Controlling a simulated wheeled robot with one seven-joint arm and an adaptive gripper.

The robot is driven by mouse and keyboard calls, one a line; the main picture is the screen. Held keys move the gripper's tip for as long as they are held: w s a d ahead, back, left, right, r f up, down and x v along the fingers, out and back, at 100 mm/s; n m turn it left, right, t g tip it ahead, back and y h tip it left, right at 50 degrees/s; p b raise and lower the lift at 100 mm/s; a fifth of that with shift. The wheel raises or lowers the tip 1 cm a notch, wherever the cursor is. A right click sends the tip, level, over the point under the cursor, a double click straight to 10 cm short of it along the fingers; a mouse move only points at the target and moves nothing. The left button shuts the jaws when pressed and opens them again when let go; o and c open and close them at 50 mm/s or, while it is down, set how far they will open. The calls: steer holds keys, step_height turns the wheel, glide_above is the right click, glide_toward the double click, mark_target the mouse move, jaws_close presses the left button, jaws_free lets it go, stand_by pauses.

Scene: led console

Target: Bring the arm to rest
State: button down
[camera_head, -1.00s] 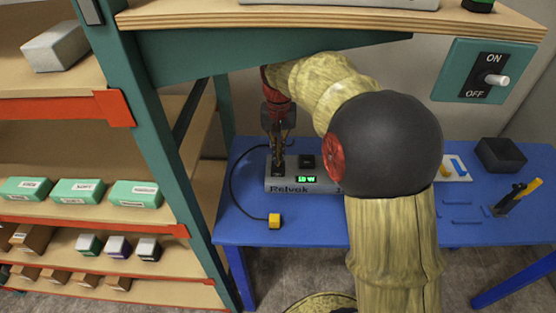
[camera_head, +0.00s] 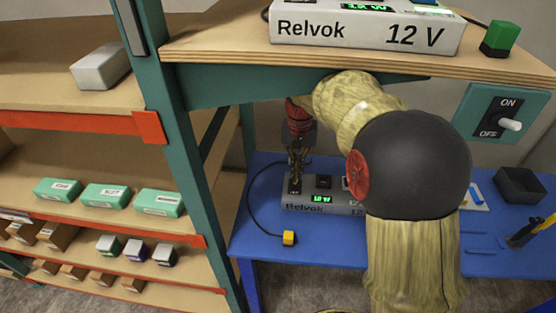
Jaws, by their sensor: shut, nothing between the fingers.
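My gripper (camera_head: 297,178) points down over the left end of the lower Relvok console (camera_head: 318,208) on the blue table. Its fingers are shut with nothing between them, at or just above a dark switch there; I cannot tell whether they touch it. The console's small green display (camera_head: 321,199) is lit. My arm comes in from the front, with its large dark elbow hiding the console's right end and part of the table.
A wooden shelf (camera_head: 360,62) hangs over my gripper, bearing another Relvok unit (camera_head: 362,30) marked 12 V and a green block (camera_head: 499,39). A teal post (camera_head: 166,120) and stocked shelves stand left. An ON/OFF switch panel (camera_head: 500,113) is at right. A yellow plug (camera_head: 288,238) lies on the blue table (camera_head: 275,225).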

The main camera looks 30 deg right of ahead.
steer(key=shift+t, duration=0.3)
steer(key=r, duration=0.2)
steer(key=w+r, duration=0.1)
steer(key=shift+w+d+r, duration=0.2)
steer(key=shift+r, duration=0.2)
steer(key=shift+n, duration=0.3)
step_height(320, 180, down, 5)
steer(key=b, duration=0.3)
steer(key=shift+w, duration=0.15)
steer(key=s, duration=0.1)
steer(key=s+a, duration=0.1)
steer(key=s+f+n, duration=0.1)
steer(key=shift+s+a+f, duration=0.1)
steer(key=shift+s+a, duration=0.05)
steer(key=shift+s, duration=0.1)
steer(key=s+a+r+n+t, duration=0.2)
steer(key=s+a+r, duration=0.2)
steer(key=s+a, duration=0.3)
steer(key=s+a+r+n+t, duration=0.3)
steer(key=s+a+r, duration=0.2)
steer(key=s, duration=0.6)
steer(key=shift+s+a, duration=0.2)
steer(key=shift+a, duration=0.8)
